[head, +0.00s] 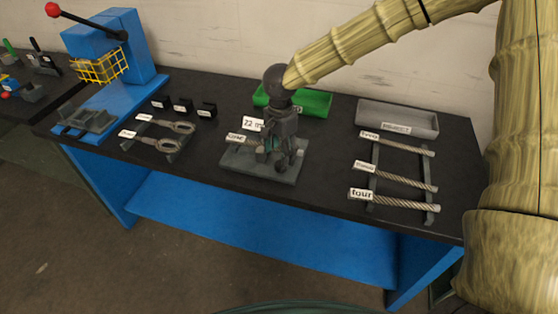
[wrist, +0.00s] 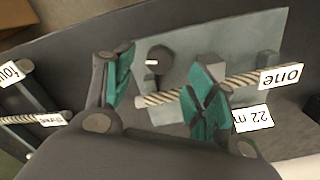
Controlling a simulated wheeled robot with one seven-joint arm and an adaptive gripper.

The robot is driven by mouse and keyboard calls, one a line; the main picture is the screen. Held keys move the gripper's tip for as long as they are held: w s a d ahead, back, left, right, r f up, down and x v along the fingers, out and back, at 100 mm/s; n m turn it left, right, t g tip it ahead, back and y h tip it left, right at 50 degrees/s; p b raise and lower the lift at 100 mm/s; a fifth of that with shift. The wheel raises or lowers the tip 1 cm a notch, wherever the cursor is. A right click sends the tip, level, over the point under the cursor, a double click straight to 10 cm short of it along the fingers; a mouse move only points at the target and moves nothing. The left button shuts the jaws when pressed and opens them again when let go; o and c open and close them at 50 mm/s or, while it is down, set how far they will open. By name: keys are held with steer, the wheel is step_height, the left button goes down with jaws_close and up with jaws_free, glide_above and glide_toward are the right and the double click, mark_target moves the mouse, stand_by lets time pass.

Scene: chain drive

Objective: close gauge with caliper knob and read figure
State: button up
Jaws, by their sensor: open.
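The gauge (head: 230,163) is a grey plate with upright blocks at the middle of the bench; its plate also shows in the wrist view (wrist: 215,42). A short rope labelled "one" (wrist: 240,84) lies across it. The dark round knob (wrist: 158,61) with a white mark stands beside the rope. A white sign reads "22 m" (head: 253,125), its end hidden; it is upside down in the wrist view (wrist: 252,118). My gripper (wrist: 165,90) is open above the gauge, its teal pads either side of the knob and part of the rope. Contact with the knob cannot be told.
Right of the gauge, a rack holds ropes labelled "two", "three" and "four" (head: 390,197). Behind stand a green tray (head: 315,104) and a grey labelled tray (head: 397,118). At left are two eye-ended pieces (head: 165,145), black clips (head: 182,105) and a blue press (head: 105,45).

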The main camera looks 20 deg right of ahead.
mark_target(280, 164)
steer(key=shift+f+p, duration=0.5)
steer(key=shift+f, duration=2.55)
steer(key=shift+c, duration=0.3)
steer(key=c, duration=1)
